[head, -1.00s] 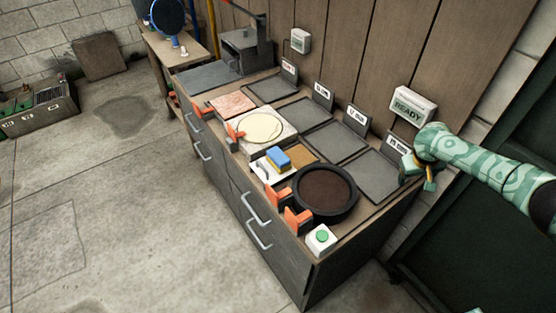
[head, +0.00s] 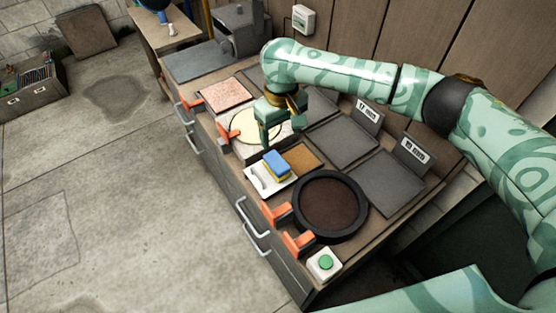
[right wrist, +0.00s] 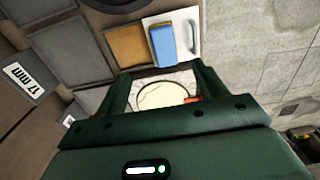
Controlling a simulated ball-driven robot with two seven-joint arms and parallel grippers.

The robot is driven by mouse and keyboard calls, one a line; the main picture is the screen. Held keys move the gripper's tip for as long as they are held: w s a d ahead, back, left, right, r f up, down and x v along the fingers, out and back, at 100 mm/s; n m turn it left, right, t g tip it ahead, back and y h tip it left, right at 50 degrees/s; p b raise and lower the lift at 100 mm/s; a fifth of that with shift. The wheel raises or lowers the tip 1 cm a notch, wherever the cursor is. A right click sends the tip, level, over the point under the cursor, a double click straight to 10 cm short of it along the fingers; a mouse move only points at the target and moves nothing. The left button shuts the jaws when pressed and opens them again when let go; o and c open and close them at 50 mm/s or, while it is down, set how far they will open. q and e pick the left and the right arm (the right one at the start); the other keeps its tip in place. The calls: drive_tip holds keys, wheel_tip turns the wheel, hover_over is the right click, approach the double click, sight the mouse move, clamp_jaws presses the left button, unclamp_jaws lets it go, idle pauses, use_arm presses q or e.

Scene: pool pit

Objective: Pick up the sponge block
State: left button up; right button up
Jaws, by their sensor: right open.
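The sponge block (head: 276,163), blue on top and yellow below, lies on a white tray (head: 262,182) on the counter. My right gripper (head: 268,140) is open and empty. In the head view it hangs over the counter just behind the sponge, near the pale round disc (head: 250,125). In the right wrist view its two fingers (right wrist: 160,85) are apart, with the disc seen between them. My left gripper is not in view.
A brown square pad (head: 304,157) lies right of the sponge. A black round dish (head: 329,205) stands in front, with orange clamps (head: 297,243) along the counter edge. A button box (head: 324,264) is at the near corner. Dark square plates (head: 386,183) line the back.

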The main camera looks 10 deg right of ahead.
drive_tip(key=b, duration=0.2)
hover_over(277, 161)
wheel_tip(277, 161, down, 6)
drive_tip(key=shift+s+d+r, duration=0.1)
drive_tip(key=shift+s+r, duration=0.05)
drive_tip(key=shift+w+f+b, duration=0.25)
drive_tip(key=shift+f+b, duration=0.15)
drive_tip(key=shift+f, duration=0.5)
drive_tip(key=shift+s+f, duration=0.1)
drive_tip(key=shift+f, duration=0.4)
drive_tip(key=shift+f+b, duration=0.2)
drive_tip(key=shift+b, duration=0.2)
wheel_tip(277, 161, down, 5)
drive_tip(key=b, duration=0.3)
drive_tip(key=shift+r, duration=0.15)
drive_tip(key=shift+c, duration=0.9)
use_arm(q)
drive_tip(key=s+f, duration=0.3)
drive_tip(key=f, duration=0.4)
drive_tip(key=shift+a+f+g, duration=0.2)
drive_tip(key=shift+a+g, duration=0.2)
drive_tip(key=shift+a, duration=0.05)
use_arm(e)
drive_tip(key=c, duration=0.9)
